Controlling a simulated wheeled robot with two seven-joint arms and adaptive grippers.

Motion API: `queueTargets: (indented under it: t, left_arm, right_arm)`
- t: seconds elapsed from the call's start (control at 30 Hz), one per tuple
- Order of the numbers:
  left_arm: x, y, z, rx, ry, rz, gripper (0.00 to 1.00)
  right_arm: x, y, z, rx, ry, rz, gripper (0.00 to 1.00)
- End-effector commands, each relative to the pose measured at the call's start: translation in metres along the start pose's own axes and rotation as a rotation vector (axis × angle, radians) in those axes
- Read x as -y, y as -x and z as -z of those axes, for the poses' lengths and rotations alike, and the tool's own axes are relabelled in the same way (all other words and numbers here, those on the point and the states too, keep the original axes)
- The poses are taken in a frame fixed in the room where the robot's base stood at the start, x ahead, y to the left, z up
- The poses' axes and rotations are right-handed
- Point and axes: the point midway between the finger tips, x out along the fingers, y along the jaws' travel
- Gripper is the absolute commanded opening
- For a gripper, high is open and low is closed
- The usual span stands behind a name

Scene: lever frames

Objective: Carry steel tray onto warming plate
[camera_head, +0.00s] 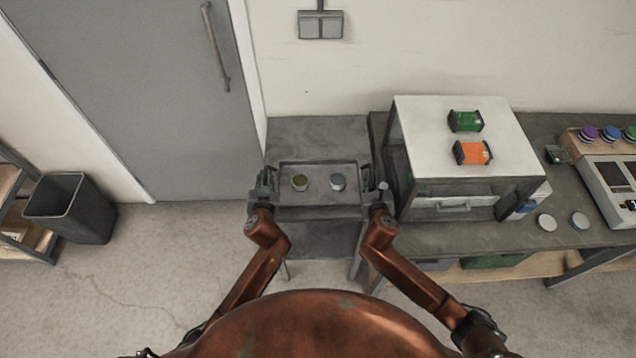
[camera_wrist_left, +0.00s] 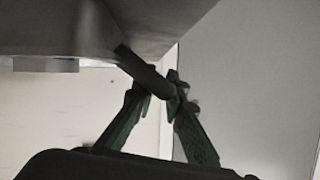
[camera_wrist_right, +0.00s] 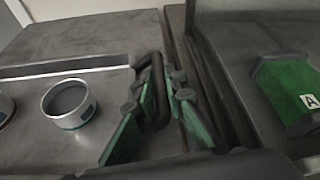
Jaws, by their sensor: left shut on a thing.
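The steel tray (camera_head: 318,212) is a shallow grey tray at the centre of the head view, at the side table; I cannot tell whether it touches the top. My left gripper (camera_head: 264,186) is shut on the tray's left handle (camera_wrist_left: 143,72). My right gripper (camera_wrist_right: 162,88) is at the right handle (camera_wrist_right: 157,65), its fingers apart on either side of the bar. I cannot make out a separate warming plate.
A white-topped cabinet (camera_head: 430,140) with a green and an orange pack on top stands close right of the tray. A workbench (camera_head: 500,238) with a control panel (camera_head: 612,180) continues rightward. A grey bin (camera_head: 70,208) stands at left. Floor between bin and side table is clear.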

Motion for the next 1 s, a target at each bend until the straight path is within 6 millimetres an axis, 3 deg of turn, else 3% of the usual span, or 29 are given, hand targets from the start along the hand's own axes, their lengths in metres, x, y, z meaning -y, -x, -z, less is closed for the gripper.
queueTargets:
  t: [0.7, 1.0]
  left_arm:
    - [0.001, 0.0, 0.0, 0.0, 0.0, 0.003, 0.0]
    - [0.003, 0.003, 0.01, -0.006, 0.0, 0.004, 0.0]
  right_arm:
    - [0.001, 0.0, 0.003, -0.004, 0.002, 0.001, 0.0]
    - [0.003, 0.003, -0.007, 0.001, 0.002, 0.002, 0.0]
